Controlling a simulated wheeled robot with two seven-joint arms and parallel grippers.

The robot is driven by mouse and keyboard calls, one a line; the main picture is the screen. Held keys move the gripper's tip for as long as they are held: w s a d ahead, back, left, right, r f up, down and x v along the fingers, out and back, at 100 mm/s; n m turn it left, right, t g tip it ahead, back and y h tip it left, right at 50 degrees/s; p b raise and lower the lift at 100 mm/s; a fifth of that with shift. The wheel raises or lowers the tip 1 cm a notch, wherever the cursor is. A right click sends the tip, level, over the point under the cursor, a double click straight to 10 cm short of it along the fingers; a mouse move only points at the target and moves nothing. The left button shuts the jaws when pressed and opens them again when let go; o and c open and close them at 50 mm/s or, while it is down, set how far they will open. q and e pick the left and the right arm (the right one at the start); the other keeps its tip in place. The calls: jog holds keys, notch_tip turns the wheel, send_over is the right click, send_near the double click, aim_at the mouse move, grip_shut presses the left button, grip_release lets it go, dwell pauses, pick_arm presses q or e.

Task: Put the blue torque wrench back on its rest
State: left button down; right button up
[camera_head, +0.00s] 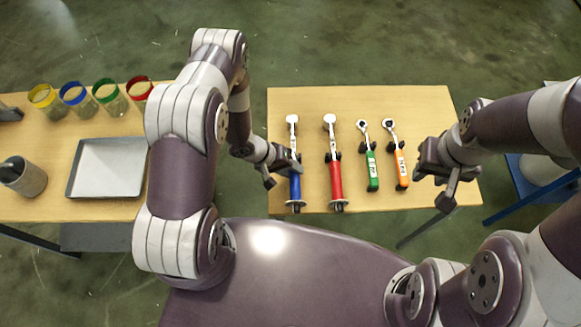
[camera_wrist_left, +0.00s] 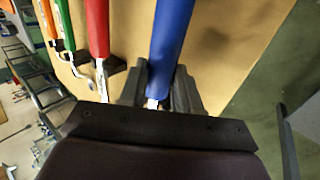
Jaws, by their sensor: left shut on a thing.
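The blue torque wrench (camera_head: 295,187) is leftmost in the row on the right-hand table, its round silver head pointing to the far side. My left gripper (camera_head: 284,167) is shut on it near where the blue handle meets the metal shaft. In the left wrist view the blue handle (camera_wrist_left: 168,40) extends up from between the two dark fingers (camera_wrist_left: 158,88). The blue wrench's rest is hidden by the gripper; I cannot tell whether the wrench touches it. My right gripper (camera_head: 436,180) is empty, its fingers apart, right of the orange wrench.
A red wrench (camera_head: 335,180), a green wrench (camera_head: 372,170) and an orange wrench (camera_head: 401,168) lie to the right, with small dark rests beside their shafts. The left table holds a grey tray (camera_head: 105,190), several coloured-rim jars and a grey cup (camera_head: 30,182). Bare wood (camera_head: 430,110) shows at far right.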

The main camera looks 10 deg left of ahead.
pick_arm(q)
jog(key=shift+f, duration=0.2)
jog(key=c, duration=0.7)
grip_release()
